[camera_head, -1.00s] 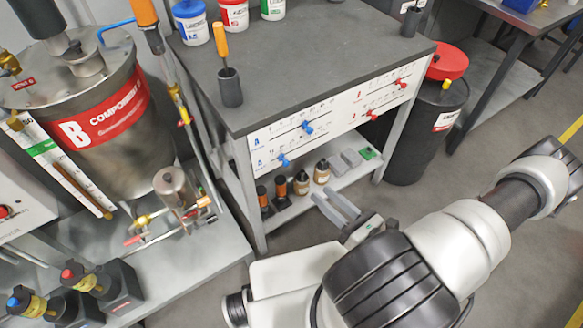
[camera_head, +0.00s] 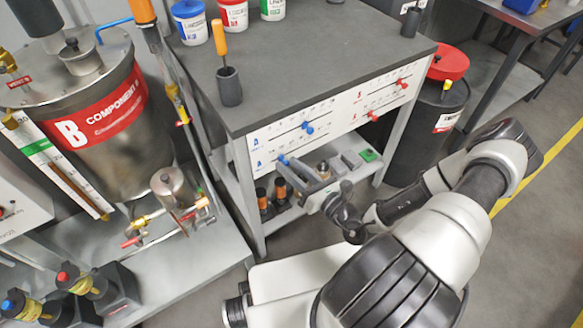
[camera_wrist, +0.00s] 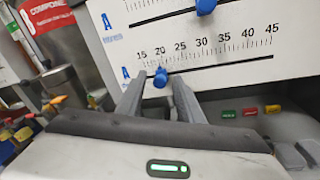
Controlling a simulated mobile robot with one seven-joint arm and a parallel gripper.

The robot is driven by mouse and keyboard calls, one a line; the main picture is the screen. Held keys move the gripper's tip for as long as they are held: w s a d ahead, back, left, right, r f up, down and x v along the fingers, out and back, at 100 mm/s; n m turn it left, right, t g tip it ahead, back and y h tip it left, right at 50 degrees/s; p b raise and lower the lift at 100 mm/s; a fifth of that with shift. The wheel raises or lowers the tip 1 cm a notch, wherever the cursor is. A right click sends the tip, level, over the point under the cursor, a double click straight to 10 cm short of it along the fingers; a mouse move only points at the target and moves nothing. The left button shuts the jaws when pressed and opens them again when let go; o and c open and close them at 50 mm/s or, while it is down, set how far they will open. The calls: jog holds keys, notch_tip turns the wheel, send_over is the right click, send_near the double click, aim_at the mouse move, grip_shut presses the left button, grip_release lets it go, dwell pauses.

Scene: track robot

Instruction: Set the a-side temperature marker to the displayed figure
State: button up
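The lower a-side marker, a blue knob (camera_wrist: 160,78), sits in a slot under a scale from 15 to 45, close to the 20 mark. It also shows low on the white panel in the head view (camera_head: 283,159). My gripper (camera_wrist: 159,82) is open, with one finger to each side of this knob; whether either finger touches it I cannot tell. In the head view my gripper (camera_head: 297,168) is at the panel's lower left. A second blue knob (camera_head: 307,127) sits on the upper a-side scale. I cannot make out a displayed figure.
Red knobs (camera_head: 401,84) sit on the panel's right half. The dark tabletop (camera_head: 310,50) above holds tubs and an orange-handled tool in a cup (camera_head: 230,88). Bottles (camera_head: 280,190) stand on the shelf below. A black drum (camera_head: 430,130) stands right, and a steel B tank (camera_head: 105,130) left.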

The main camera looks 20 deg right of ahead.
grip_shut()
jog(key=shift+w+d, duration=0.25)
jog(key=shift+d, duration=0.5)
jog(key=shift+w+d, duration=0.2)
jog(key=shift+d, duration=0.55)
jog(key=shift+w+d, duration=0.25)
jog(key=shift+d, duration=0.5)
grip_release()
jog(key=shift+s, duration=0.1)
jog(key=p+v, duration=0.2)
jog(key=v, duration=1.5)
